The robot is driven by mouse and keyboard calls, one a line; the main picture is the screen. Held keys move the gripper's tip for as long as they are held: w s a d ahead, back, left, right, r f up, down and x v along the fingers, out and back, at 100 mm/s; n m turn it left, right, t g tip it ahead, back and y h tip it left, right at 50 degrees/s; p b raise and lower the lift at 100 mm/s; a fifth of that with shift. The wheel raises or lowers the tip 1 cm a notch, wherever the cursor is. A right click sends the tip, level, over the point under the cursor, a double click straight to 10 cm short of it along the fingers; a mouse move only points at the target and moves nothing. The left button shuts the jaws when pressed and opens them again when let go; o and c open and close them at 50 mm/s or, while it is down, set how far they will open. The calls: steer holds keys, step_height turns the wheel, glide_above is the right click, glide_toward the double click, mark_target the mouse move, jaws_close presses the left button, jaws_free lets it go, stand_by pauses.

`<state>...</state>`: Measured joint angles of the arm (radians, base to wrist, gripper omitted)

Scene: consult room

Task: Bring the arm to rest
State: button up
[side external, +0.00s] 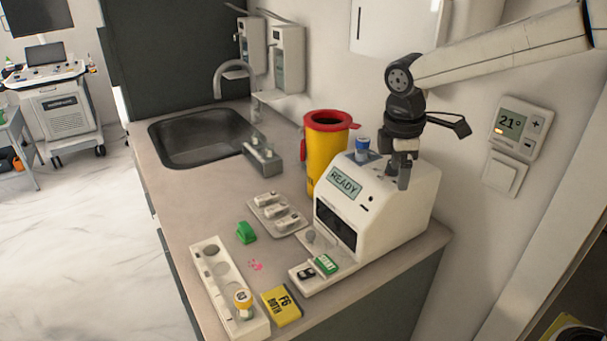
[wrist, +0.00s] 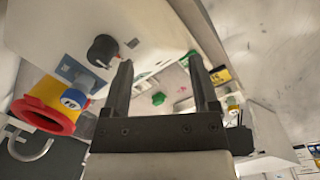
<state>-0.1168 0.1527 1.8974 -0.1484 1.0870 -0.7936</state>
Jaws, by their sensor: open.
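My gripper (side external: 401,178) is above the right part of the white machine (side external: 400,207), pointing down, close over its top. I cannot tell in the side view whether it touches the top. In the wrist view my gripper (wrist: 160,62) has its two dark fingers well apart with nothing between them. The machine's display reads READY (side external: 345,184). A dark round knob (wrist: 102,48) on the machine shows left of the fingers in the wrist view. My arm reaches in from the upper right.
A blue-capped vial (side external: 362,147) stands at the machine's top, beside a yellow bin with a red rim (side external: 327,150). A white rack (side external: 228,285) holds a yellow-capped vial (side external: 243,300). A green clip (side external: 245,232) and yellow box (side external: 281,305) lie on the counter (side external: 185,215). A thermostat (side external: 519,122) is on the wall.

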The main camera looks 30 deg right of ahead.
steer(key=s+d+f+m+t+y, duration=0.1)
steer(key=s+d+f+m+t, duration=0.1)
steer(key=s+f+m, duration=0.9)
steer(key=shift+s+d+f+y, duration=0.15)
steer(key=shift+s+f+y, duration=0.15)
steer(key=shift+f, duration=0.55)
